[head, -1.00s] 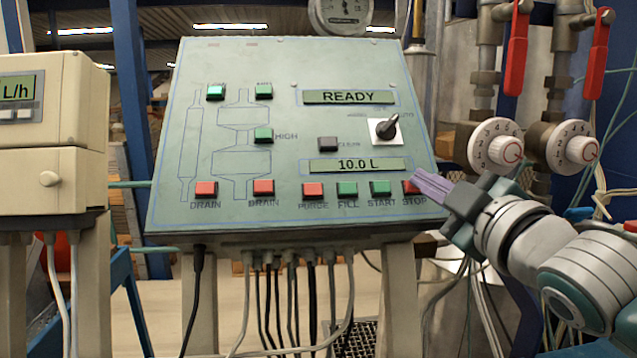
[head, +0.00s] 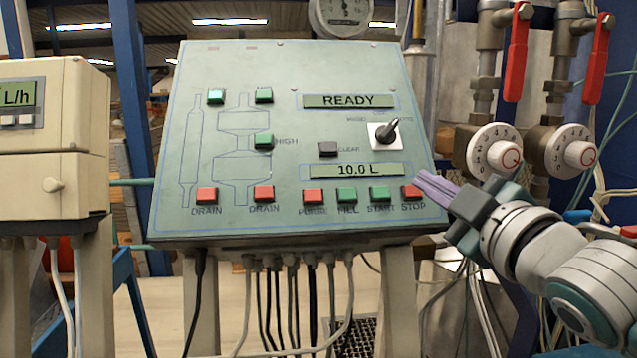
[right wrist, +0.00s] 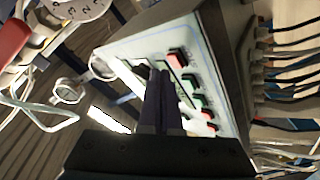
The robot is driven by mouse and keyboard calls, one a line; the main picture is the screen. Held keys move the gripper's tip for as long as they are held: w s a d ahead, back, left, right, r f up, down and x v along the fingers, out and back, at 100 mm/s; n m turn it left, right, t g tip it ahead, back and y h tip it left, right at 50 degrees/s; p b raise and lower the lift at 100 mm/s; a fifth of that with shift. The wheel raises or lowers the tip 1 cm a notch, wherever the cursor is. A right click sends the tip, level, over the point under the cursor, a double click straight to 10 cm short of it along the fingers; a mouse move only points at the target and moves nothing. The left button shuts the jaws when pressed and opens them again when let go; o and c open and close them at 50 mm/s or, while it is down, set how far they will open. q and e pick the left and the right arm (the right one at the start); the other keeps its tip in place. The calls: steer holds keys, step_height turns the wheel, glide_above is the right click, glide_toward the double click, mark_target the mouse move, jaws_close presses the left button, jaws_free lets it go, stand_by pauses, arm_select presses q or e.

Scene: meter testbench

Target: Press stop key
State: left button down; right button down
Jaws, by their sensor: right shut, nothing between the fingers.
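The red STOP key (head: 411,191) is the rightmost key in the bottom row of the sloped green panel (head: 230,226). Its label shows below it in the head view. My right gripper (head: 424,180) is shut and empty, with its purple fingertips just right of the STOP key, overlapping the panel's right edge. In the right wrist view the shut fingers (right wrist: 161,75) lie beside a red key (right wrist: 178,57), which looks like STOP. A gap seems to separate tips and key; I cannot tell its depth. My left gripper is out of view.
Left of STOP sit the START key (head: 380,194), the FILL key (head: 346,194) and the PURGE key (head: 313,195). The upper display (head: 349,101) reads READY, the lower (head: 356,170) 10.0 L. Dial valves (head: 494,152) and red levers stand right, above my arm.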

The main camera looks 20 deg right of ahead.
steer(key=s+r+p, duration=0.1)
steer(key=s+p, duration=0.1)
steer(key=s+a+r+p, duration=0.1)
steer(key=r+p, duration=0.1)
steer(key=shift+s+r+p, duration=0.15)
steer(key=shift+s+p, duration=0.2)
steer(key=shift+p, duration=0.05)
stand_by(0.4)
steer(key=shift+s+r+p, duration=0.5)
steer(key=shift+p, duration=0.2)
stand_by(1.1)
